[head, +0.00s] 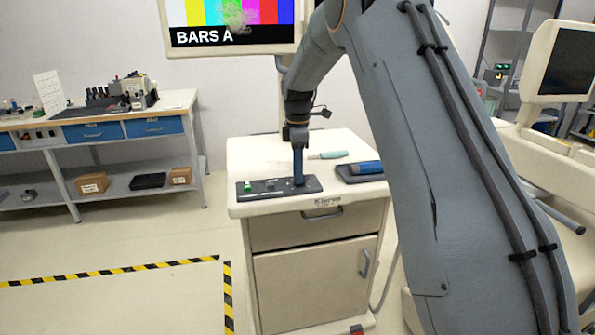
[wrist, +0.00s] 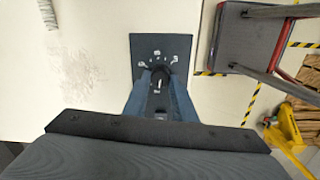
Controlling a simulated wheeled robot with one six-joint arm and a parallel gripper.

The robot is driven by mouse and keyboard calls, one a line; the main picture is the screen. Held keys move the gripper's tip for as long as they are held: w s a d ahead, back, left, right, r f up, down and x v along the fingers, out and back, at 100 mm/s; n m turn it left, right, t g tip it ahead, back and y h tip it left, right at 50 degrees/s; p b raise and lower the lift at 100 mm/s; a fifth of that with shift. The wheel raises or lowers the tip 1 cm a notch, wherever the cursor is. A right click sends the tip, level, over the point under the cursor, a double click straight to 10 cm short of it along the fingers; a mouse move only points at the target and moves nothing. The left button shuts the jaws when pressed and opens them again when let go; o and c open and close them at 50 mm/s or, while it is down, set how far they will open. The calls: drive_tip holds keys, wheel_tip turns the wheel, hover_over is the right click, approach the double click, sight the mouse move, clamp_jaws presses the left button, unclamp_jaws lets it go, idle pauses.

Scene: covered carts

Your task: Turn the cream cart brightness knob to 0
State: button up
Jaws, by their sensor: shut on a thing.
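The cream cart (head: 285,217) stands in the middle of the head view. A dark control panel (head: 255,190) lies along the front of its top, with a green switch (head: 248,186) at the left end. My gripper (head: 298,182) points down onto the panel's right end. In the wrist view, my gripper (wrist: 160,84) is shut on the small dark brightness knob (wrist: 159,80), a finger on each side. The knob's white pointer line looks nearly upright in that view. White marks form an arc on the panel (wrist: 160,43) above it; their numbers are too small to read.
A monitor (head: 232,45) above the cart shows colour bars and "BARS A". A green-handled tool (head: 327,155) and a dark tray with a blue object (head: 367,168) lie on the cart top. Another cream cart stands at right, a workbench (head: 95,130) at left.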

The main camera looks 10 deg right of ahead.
drive_tip(key=n, duration=0.5)
drive_tip(key=shift+r+n, duration=0.15)
drive_tip(key=shift+n, duration=0.15)
drive_tip(key=n, duration=0.4)
drive_tip(key=shift+n, duration=0.3)
drive_tip(key=o, duration=1)
drive_tip(key=shift+s, duration=0.15)
drive_tip(key=shift+o, duration=0.2)
drive_tip(key=shift+r+b, duration=1)
drive_tip(key=shift+r, duration=2.85)
